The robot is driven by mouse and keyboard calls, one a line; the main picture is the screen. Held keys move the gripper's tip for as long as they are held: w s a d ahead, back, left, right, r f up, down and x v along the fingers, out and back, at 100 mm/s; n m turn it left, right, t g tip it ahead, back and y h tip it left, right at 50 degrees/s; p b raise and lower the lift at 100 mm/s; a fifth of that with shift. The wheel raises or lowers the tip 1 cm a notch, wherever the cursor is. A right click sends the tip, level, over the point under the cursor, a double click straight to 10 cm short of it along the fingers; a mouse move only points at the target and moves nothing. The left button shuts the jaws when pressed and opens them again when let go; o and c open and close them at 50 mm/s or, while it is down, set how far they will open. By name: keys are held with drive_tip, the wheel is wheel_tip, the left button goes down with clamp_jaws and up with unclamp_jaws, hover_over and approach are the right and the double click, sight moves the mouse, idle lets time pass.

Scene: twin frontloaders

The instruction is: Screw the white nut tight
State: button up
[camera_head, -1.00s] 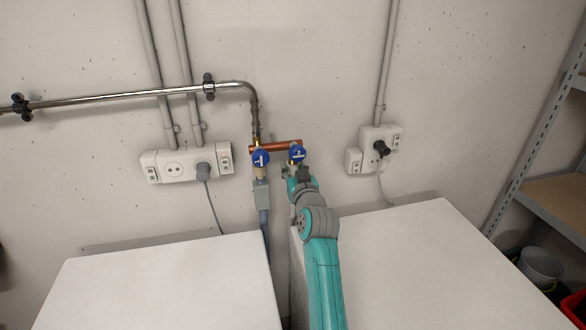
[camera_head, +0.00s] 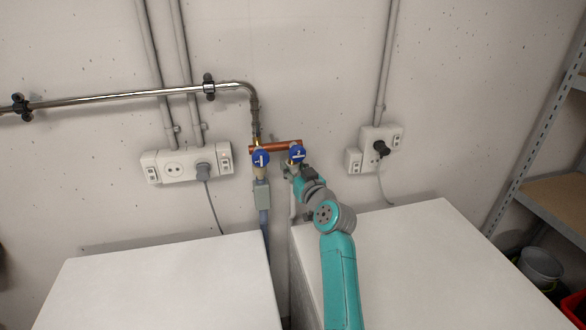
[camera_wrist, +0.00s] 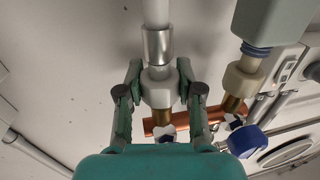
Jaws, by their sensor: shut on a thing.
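The white nut (camera_wrist: 160,88) is in the middle of the wrist view, on a brass fitting (camera_wrist: 162,117), with a silver sleeve and white hose (camera_wrist: 156,14) on its other side. My gripper (camera_wrist: 160,80) is shut on the nut, one finger on each side. In the head view my gripper (camera_head: 292,173) is at the right-hand valve, whose blue knob (camera_head: 297,153) carries a mark. The nut is too small to make out there. How tight it sits cannot be told.
The left-hand valve, with blue knob (camera_head: 261,158) and grey hose box (camera_head: 262,195), stands close on the left. A copper pipe (camera_head: 277,147) joins both valves. Two white machine tops (camera_head: 165,285) (camera_head: 430,255) lie below. A socket box (camera_head: 367,150) is on the right wall.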

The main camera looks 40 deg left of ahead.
drive_tip(key=n+g+y, duration=0.1)
drive_tip(key=g, duration=0.1)
drive_tip(key=shift+w+n+g, duration=0.1)
drive_tip(key=shift+n+g, duration=0.2)
drive_tip(key=shift+n, duration=0.1)
drive_tip(key=shift+n+g+y, duration=0.5)
drive_tip(key=shift+n+g, duration=0.4)
drive_tip(key=shift+g, duration=0.4)
drive_tip(key=o, duration=1)
drive_tip(key=shift+s+a+m+t, duration=0.1)
drive_tip(key=shift+s+m+t, duration=0.15)
drive_tip(key=shift+m+t, duration=0.5)
drive_tip(key=shift+w+m+t+h, duration=0.1)
drive_tip(key=shift+m+t+h, duration=0.8)
drive_tip(key=shift+t, duration=0.55)
drive_tip(key=shift+m+t+h, duration=0.8)
drive_tip(key=shift+m+t, duration=0.15)
drive_tip(key=shift+t, duration=0.45)
drive_tip(key=shift+m+t+h, duration=0.3)
drive_tip(key=shift+t, duration=0.1)
